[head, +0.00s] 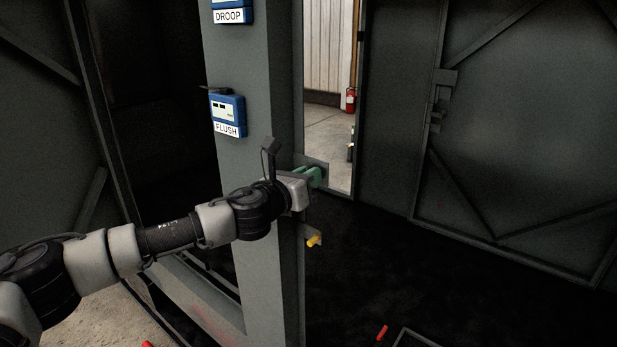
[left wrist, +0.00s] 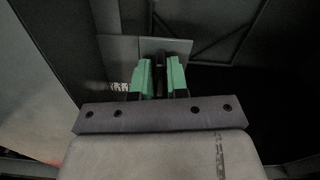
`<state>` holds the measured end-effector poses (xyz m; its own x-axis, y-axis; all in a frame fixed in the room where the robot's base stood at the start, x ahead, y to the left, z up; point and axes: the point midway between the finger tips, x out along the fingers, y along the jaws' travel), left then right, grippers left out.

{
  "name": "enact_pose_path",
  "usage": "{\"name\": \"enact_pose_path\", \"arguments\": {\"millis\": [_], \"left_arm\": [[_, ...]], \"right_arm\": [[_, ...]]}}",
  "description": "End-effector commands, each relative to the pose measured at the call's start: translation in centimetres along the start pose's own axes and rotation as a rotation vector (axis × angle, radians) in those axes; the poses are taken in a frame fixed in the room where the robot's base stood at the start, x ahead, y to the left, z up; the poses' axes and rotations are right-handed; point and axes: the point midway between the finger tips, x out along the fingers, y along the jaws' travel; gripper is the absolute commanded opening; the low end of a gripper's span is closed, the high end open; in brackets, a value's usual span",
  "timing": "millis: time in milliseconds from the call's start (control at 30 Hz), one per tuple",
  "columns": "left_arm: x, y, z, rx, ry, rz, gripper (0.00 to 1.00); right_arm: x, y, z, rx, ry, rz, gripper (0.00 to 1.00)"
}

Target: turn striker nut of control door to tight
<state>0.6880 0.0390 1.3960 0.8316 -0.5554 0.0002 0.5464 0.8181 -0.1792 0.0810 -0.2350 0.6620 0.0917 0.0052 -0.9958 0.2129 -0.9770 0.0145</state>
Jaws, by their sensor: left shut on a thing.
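My left gripper (head: 316,175) reaches in from the left to the edge of the grey post. Its green fingers (left wrist: 160,78) are shut on a small dark piece (left wrist: 159,72), which I take as the striker nut; the fingers mostly hide it. The nut sits in front of a grey striker plate (left wrist: 118,48), whose edge also shows behind the fingers in the head view (head: 325,168). Whether the nut is tight cannot be seen. A large dark door (head: 520,130) with a latch (head: 440,100) stands open at the right. My right gripper is not in view.
The grey post (head: 265,90) carries blue boxes marked DROOP (head: 230,12) and FLUSH (head: 227,114). A yellow-tipped part (head: 314,240) sticks out below my gripper. A red fire extinguisher (head: 350,100) stands beyond the opening.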

Motion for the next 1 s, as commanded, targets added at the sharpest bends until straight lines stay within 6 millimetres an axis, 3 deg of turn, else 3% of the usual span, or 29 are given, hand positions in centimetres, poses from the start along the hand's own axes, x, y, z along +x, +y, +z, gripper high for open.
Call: {"name": "enact_pose_path", "arguments": {"millis": [33, 67, 100, 233, 633, 1000], "left_arm": [[0.0, 0.0, -0.4, -0.002, 0.006, 0.000, 0.00], [0.0, 0.0, -0.4, -0.002, 0.006, 0.000, 0.18], [0.0, 0.0, -0.4, -0.002, 0.006, 0.000, 0.24], [0.0, 0.0, -0.2, -0.002, 0.004, 0.000, 0.41], [-0.9, 0.1, -0.2, 0.000, 0.000, -0.001, 0.41], [-7.4, 0.2, -0.4, 0.000, 0.000, 0.001, 0.41]], "right_arm": [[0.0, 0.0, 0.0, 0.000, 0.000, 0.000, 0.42], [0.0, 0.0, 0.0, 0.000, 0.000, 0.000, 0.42], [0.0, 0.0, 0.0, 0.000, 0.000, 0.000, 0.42], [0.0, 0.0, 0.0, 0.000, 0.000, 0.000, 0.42], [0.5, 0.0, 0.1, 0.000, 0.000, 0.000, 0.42], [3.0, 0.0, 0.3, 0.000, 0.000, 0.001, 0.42]]}}
